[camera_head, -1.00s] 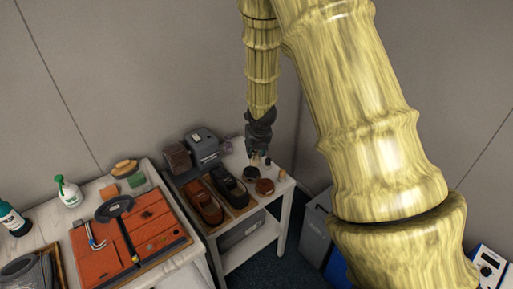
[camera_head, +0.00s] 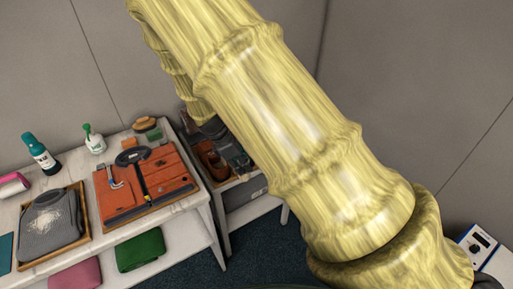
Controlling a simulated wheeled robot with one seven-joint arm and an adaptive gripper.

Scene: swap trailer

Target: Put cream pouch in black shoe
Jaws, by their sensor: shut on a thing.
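My gripper (camera_head: 211,127) shows only as a dark part at the end of my arm, over the small side table with the shoes. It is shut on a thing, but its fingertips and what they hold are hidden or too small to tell. A brown shoe (camera_head: 208,160) lies on that table just below the gripper. A dark, greyish shape (camera_head: 235,158) sits to its right, partly behind my arm; I cannot tell whether it is the black shoe or part of the gripper. I cannot make out the cream pouch.
A white table (camera_head: 190,204) on the left holds an orange mat (camera_head: 165,172), a tray with a grey cloth (camera_head: 50,222) and bottles, including a teal one (camera_head: 38,150). A green pouch (camera_head: 140,250) and a pink pouch (camera_head: 77,274) lie on its lower shelf. My arm hides much of the side table.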

